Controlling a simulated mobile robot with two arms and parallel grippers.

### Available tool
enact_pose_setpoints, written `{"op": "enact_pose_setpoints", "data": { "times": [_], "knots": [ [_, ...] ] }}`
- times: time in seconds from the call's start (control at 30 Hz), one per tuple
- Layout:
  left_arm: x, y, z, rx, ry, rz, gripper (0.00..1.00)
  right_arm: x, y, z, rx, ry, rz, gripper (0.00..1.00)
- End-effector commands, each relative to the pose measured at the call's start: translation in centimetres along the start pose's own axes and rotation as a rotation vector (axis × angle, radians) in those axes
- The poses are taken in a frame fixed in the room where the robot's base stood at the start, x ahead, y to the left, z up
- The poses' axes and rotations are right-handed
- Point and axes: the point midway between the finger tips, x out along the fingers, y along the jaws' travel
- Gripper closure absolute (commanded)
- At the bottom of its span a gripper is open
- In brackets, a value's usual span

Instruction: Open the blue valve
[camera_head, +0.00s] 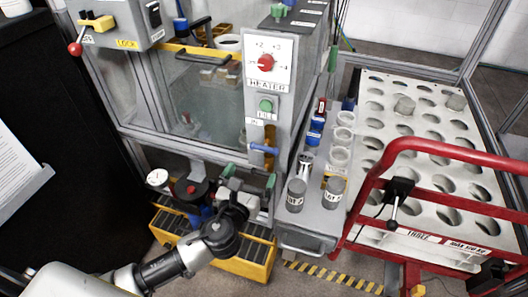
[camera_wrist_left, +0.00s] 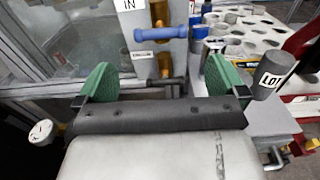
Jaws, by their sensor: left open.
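The blue valve (camera_head: 264,148) is a blue bar handle on a yellow pipe at the lower front of the heater panel. In the left wrist view the blue valve (camera_wrist_left: 167,33) lies level across the pipe, above and beyond the fingers. My left gripper (camera_head: 250,177) is below the valve, apart from it. In the left wrist view its two green fingers (camera_wrist_left: 158,80) are spread wide with nothing between them. My right gripper is in neither view.
The heater panel (camera_head: 267,62) has a red knob and green button. A grey shelf (camera_head: 322,215) with labelled cylinders stands right of the valve. A red-railed cart (camera_head: 440,150) is farther right. A yellow crate (camera_head: 247,263) lies below my left gripper.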

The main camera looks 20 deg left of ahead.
Motion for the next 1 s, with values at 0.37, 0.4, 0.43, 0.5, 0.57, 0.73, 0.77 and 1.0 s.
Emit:
{"op": "enact_pose_setpoints", "data": {
  "times": [0.37,0.4,0.43,0.5,0.57,0.73,0.77,1.0],
  "knots": [
    [6.5,0.0,0.0,-0.004,0.0,0.001,0.0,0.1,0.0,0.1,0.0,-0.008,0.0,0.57],
    [7.2,0.0,0.0,-0.004,0.0,0.002,0.0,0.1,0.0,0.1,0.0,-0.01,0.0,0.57],
    [7.7,0.0,0.0,-0.004,0.0,0.002,0.0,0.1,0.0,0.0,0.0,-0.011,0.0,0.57],
    [8.7,0.0,-0.1,-0.004,0.001,0.001,0.0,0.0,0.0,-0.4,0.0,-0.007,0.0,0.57],
    [9.3,0.0,-0.1,-0.005,0.002,0.001,0.0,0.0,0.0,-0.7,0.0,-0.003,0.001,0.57],
    [10.3,0.0,-0.1,-0.005,0.003,0.0,0.0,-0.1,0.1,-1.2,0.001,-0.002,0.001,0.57],
    [10.4,0.0,-0.1,-0.005,0.003,0.0,0.0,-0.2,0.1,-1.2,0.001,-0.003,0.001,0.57],
    [10.4,0.0,-0.1,-0.006,0.003,0.0,0.0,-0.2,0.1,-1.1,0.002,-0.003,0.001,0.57]
  ]
}}
